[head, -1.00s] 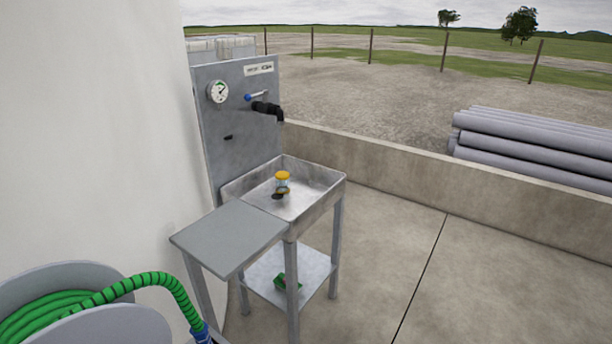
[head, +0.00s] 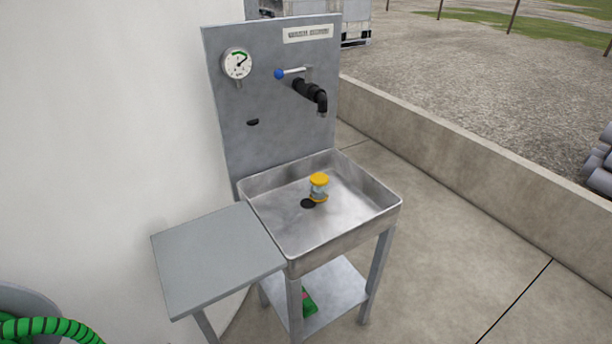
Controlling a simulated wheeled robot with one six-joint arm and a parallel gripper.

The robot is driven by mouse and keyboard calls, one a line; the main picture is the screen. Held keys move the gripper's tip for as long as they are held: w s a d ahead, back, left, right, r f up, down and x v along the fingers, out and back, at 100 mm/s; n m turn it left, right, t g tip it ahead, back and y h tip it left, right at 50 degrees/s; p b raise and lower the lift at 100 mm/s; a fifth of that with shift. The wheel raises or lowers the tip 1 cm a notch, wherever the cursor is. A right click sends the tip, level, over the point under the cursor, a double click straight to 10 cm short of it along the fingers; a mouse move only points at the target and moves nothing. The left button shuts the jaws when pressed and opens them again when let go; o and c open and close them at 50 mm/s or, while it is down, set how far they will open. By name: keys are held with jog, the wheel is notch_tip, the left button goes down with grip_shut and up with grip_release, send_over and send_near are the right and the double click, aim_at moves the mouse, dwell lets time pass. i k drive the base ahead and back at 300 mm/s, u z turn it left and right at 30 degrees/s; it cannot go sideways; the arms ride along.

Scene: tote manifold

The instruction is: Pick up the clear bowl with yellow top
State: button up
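The clear bowl with yellow top (head: 319,188) stands upright in the metal sink basin (head: 373,215), near the basin's middle. Its top is yellow, its middle is see-through, and a yellowish part shows at its foot. It is beside the dark round drain (head: 307,203), at the drain's upper right. My gripper is not in the head view.
A black tap (head: 312,93) with a blue-tipped lever (head: 290,73) juts from the back panel (head: 228,130) above the basin. A flat grey side shelf (head: 215,258) adjoins the basin at left. A green hose (head: 45,327) lies lower left. Concrete floor at right is clear.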

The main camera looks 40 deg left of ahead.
aim_at(319, 181)
jog(key=u, duration=0.7)
jog(key=i, duration=0.95)
jog(key=u, duration=1.15)
jog(key=i, duration=0.35)
jog(key=u, duration=0.25)
